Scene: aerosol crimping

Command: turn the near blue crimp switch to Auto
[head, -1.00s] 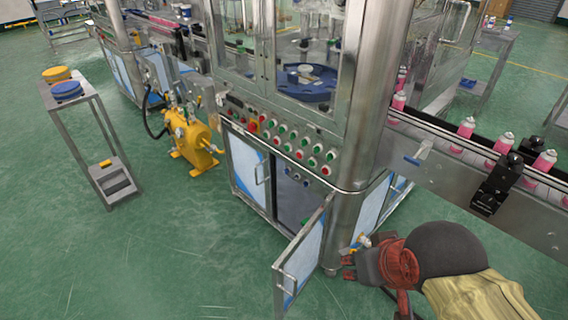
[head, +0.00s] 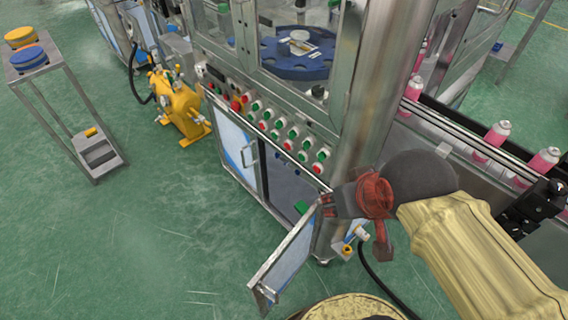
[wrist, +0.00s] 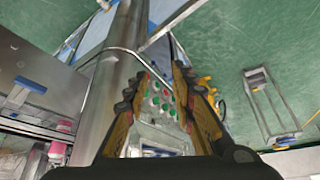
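The push-button panel (head: 285,135) with red and green buttons is on the machine front, above an open cabinet (head: 280,182). My gripper (head: 324,204) is in front of the machine's right corner, by the top of the open cabinet door (head: 290,255). In the wrist view my gripper (wrist: 158,76) has its fingers spread apart, with nothing between them. The buttons (wrist: 162,97) show beyond and between the fingers.
The open door juts out toward me. A round steel corner post (head: 365,95) stands behind my gripper. A conveyor (head: 465,150) with pink cans runs off to the right. A yellow pump (head: 178,105) and a small stand (head: 75,115) are at left over free green floor.

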